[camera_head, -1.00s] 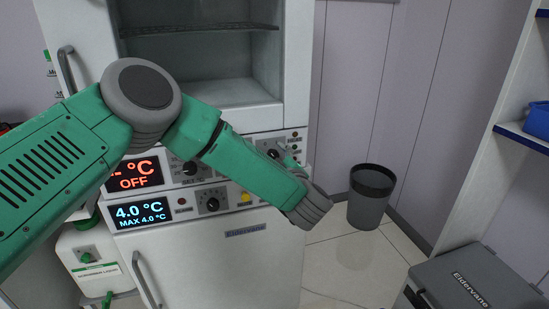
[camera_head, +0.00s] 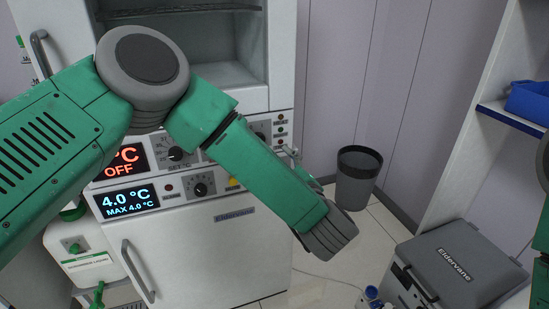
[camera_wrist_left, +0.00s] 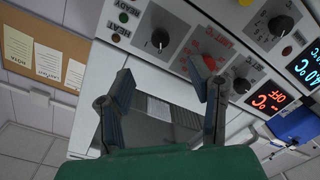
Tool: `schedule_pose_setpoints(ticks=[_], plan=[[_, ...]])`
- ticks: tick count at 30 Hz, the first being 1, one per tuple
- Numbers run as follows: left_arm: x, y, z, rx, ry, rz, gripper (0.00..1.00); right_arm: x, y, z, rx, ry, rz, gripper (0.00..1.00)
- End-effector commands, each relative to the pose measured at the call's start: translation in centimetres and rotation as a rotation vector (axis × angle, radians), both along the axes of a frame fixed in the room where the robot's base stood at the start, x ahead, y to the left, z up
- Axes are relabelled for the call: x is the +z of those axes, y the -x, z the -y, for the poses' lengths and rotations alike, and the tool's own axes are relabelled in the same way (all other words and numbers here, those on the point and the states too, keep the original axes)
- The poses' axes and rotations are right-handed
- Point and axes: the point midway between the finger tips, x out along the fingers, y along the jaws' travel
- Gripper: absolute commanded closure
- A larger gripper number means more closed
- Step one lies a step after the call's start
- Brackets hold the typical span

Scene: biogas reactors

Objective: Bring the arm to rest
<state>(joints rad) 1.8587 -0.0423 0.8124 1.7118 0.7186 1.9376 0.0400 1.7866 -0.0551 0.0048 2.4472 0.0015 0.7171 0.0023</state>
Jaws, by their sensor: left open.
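My left arm (camera_head: 270,170) comes in from the left of the head view, bent at a round grey joint, and reaches across the front of a white cabinet. Its forearm hides most of my left gripper there. In the left wrist view my left gripper (camera_wrist_left: 162,80) is open, its two dark fingers well apart with nothing between them. Its fingers show against a white panel with knobs (camera_wrist_left: 160,39); I cannot tell whether they touch it. A bit of my right arm shows at the right edge of the head view; its gripper is not in view.
The white cabinet (camera_head: 215,255) has an open upper chamber and lit displays (camera_head: 127,202). A dark bin (camera_head: 357,177) stands on the floor behind my left forearm. A grey case (camera_head: 460,265) is at lower right, below a shelf with a blue bin (camera_head: 528,103).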

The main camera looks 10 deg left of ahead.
Motion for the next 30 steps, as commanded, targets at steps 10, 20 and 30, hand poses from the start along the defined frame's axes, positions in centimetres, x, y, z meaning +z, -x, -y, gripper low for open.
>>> schedule_pose_setpoints(ticks=[10,20,30], plan=[[-0.8,0.1,0.0,-0.030,-0.010,-0.018,0.52,-0.1,-0.2,0.0,0.000,0.000,-0.002,0.60],[-18.0,7.7,-1.4,-0.612,-0.176,-0.534,0.52,-0.1,-0.2,0.0,0.000,0.000,-0.003,0.60],[-28.8,27.8,-10.8,-0.994,-0.212,-1.274,0.52,-0.1,-0.2,0.0,0.000,0.000,-0.003,0.60]])
